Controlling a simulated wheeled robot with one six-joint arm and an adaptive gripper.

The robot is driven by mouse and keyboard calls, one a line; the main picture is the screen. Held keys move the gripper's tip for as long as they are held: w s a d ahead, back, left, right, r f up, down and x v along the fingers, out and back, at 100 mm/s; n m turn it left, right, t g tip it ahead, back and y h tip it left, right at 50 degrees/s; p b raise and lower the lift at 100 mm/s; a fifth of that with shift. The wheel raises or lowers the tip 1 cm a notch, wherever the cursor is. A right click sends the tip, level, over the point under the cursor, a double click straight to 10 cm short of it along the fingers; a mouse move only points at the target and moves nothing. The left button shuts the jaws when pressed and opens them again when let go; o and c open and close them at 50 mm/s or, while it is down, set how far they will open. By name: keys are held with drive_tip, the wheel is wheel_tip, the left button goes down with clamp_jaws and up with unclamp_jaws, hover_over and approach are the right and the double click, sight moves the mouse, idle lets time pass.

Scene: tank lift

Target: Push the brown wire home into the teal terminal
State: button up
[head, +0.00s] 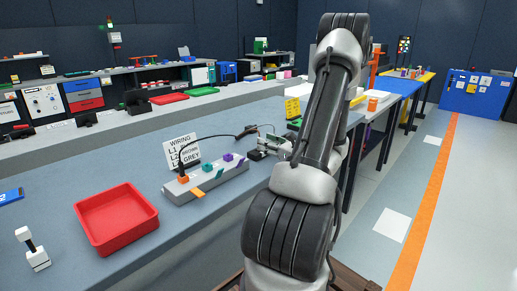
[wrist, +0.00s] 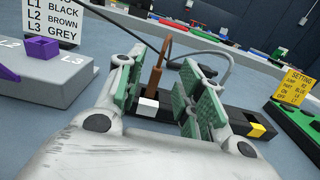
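The teal terminal (head: 207,168) is the middle one on the grey terminal block (head: 215,183), between an orange terminal (head: 183,180) and a purple terminal (head: 227,157). It is out of the wrist view. The brown wire's end (wrist: 154,78) stands upright at a dark rack (wrist: 232,120), over a white square. My gripper (wrist: 155,88) is open, with one green-padded finger on each side of the brown end and a gap showing beside it. In the head view my gripper (head: 272,143) is small, right of the block, and the brown end cannot be made out.
A black wire (head: 205,137) arches from the orange terminal. A grey cable (wrist: 222,52) loops behind my right finger. A wiring sign (head: 181,152) stands behind the block. A red tray (head: 116,217) lies left of it. A green board with a yellow sign (wrist: 296,85) is at right.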

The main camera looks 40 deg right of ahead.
drive_tip(key=w, duration=0.4)
drive_tip(key=shift+a, duration=0.25)
clamp_jaws()
